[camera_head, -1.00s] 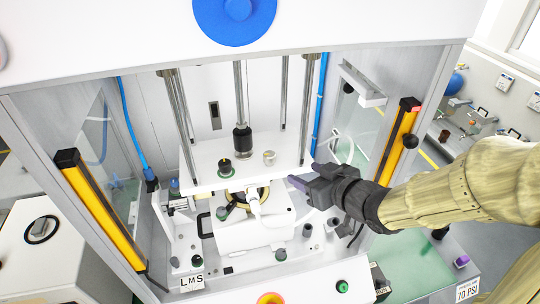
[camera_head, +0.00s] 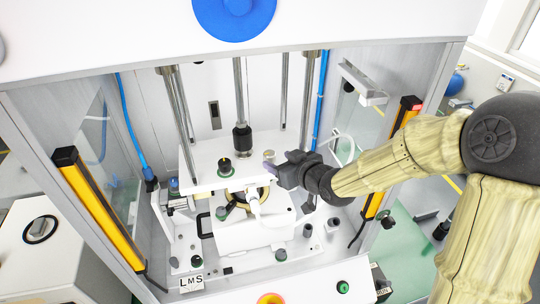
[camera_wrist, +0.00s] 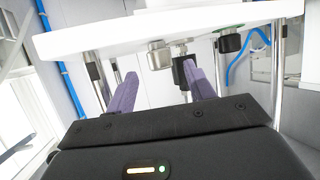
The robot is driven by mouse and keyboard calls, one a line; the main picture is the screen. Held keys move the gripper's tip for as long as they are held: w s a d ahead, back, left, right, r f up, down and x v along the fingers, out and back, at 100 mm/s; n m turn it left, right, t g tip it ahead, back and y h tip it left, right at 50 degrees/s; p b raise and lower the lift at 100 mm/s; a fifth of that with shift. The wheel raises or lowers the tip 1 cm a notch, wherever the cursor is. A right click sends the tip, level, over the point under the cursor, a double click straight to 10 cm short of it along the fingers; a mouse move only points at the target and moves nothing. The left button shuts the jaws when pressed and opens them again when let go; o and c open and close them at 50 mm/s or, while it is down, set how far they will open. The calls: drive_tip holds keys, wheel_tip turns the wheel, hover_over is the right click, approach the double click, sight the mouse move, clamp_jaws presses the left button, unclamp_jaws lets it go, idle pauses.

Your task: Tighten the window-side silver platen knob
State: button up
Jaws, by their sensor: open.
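The silver platen knob (camera_head: 268,155) stands on the right, window-side part of the white platen (camera_head: 205,157). In the wrist view the same silver knob (camera_wrist: 158,54) appears beyond the fingertips, roughly between the two purple fingers in the picture. My gripper (camera_head: 268,167) is at the platen's right front, close to the knob and partly covering its surroundings. In the wrist view my gripper (camera_wrist: 160,83) is open with nothing between its fingers. The fingers look apart from the knob.
A black knob on a green base (camera_head: 225,165) stands on the platen's left part. A black-collared central rod (camera_head: 242,140) rises behind the silver knob. Steel guide posts (camera_head: 305,100) flank the platen. A yellow light curtain bar (camera_head: 405,113) stands at the right opening.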

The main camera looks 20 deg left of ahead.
sight(273, 159)
drive_tip(key=p+x, duration=0.1)
drive_tip(key=x, duration=0.5)
drive_tip(key=shift+p, duration=0.35)
drive_tip(key=c, duration=1)
drive_tip(key=shift+o, duration=0.2)
drive_tip(key=shift+s+f+m+t+b, duration=0.1)
drive_tip(key=shift+m+t+b, duration=0.3)
drive_tip(key=shift+b, duration=0.8)
